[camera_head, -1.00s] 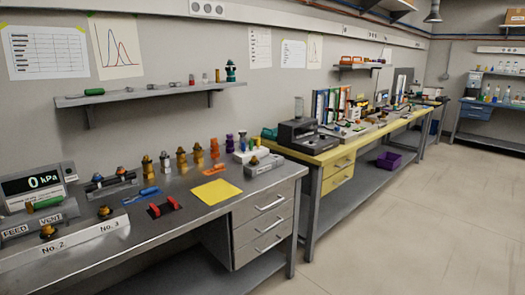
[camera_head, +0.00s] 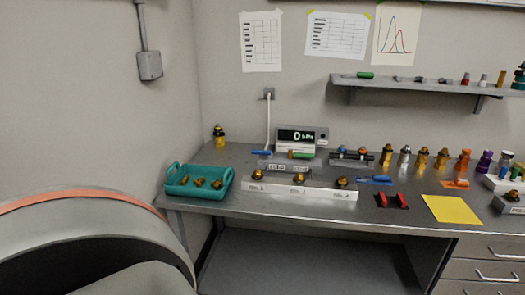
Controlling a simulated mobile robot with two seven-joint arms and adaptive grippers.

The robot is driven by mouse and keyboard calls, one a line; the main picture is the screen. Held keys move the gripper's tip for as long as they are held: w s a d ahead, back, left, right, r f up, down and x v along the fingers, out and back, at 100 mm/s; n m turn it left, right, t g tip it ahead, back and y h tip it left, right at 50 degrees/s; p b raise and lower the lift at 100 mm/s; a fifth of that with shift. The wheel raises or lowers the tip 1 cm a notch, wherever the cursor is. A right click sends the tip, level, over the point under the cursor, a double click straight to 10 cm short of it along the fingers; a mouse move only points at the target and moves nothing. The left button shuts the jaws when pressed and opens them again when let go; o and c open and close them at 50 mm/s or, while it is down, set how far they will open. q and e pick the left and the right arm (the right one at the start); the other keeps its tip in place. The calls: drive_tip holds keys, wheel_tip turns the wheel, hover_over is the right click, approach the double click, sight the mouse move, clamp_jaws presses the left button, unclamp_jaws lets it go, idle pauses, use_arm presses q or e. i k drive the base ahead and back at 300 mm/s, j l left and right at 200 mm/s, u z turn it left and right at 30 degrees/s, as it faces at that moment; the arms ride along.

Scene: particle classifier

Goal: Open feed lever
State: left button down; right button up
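The two lever labels, which read FEED and VENT in the earlier view, show as small plates (camera_head: 288,167) in front of the pressure display (camera_head: 302,139), which reads 0. A blue handle (camera_head: 261,152) lies to the left of the display. A green handle (camera_head: 301,155) lies at the display's front edge. Both look roughly level. At this size I cannot tell for sure which handle belongs to FEED. Neither of my grippers is in view, and nothing is touching the handles.
A teal tray (camera_head: 170,187) with several brass fittings stands at the left. A white numbered strip (camera_head: 300,190) with brass fittings runs in front of the labels. A close grey rounded shape blocks the lower left.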

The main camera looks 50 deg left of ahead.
sight(268, 153)
drive_tip(key=u, duration=1.65)
drive_tip(key=i+l+u, duration=0.15)
drive_tip(key=u, duration=0.95)
